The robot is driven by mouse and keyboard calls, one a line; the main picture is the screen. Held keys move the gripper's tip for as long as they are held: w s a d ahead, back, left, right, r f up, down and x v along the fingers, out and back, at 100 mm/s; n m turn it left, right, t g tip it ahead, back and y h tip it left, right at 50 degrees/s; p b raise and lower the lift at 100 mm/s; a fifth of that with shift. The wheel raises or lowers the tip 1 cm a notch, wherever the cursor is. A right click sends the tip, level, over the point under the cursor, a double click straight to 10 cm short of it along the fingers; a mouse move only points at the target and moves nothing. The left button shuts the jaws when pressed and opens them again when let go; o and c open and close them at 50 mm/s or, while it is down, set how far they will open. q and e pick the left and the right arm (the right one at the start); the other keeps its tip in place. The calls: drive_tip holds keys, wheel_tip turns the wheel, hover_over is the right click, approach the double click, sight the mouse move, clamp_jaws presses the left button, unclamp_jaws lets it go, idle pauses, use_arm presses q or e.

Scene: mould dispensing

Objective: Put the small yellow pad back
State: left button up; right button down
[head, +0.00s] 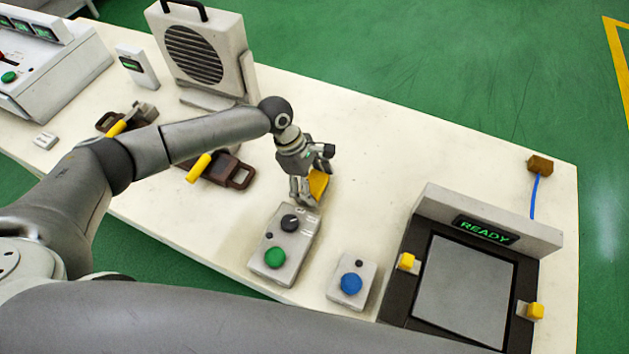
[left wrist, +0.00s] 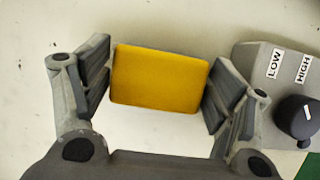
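The small yellow pad (left wrist: 160,80) lies between the two fingers of my left gripper (left wrist: 158,82) in the left wrist view. The fingers meet its left and right edges with hardly any gap, so the gripper looks shut on it. In the head view the pad (head: 318,184) shows at the fingertips of my left gripper (head: 309,190), partly hidden by them. It is over the white table (head: 400,160), just behind the control box with the green button. I cannot tell whether it touches the table. My right gripper is not in view.
The control box (head: 272,240) with a green button and black knob is close to the gripper. A blue-button box (head: 351,283) and a READY station (head: 470,228) stand to the right. A brown yellow-handled tool (head: 225,168) and grey speaker-like unit (head: 197,52) are left.

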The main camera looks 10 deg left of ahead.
use_arm(q)
drive_tip(key=shift+o, duration=0.5)
drive_tip(key=shift+r, duration=0.1)
drive_tip(key=shift+w+a+r, duration=0.1)
drive_tip(key=shift+r, duration=0.2)
drive_tip(key=b+v, duration=0.1)
drive_tip(key=v, duration=1)
drive_tip(key=shift+r, duration=0.2)
drive_tip(key=shift+a, duration=0.15)
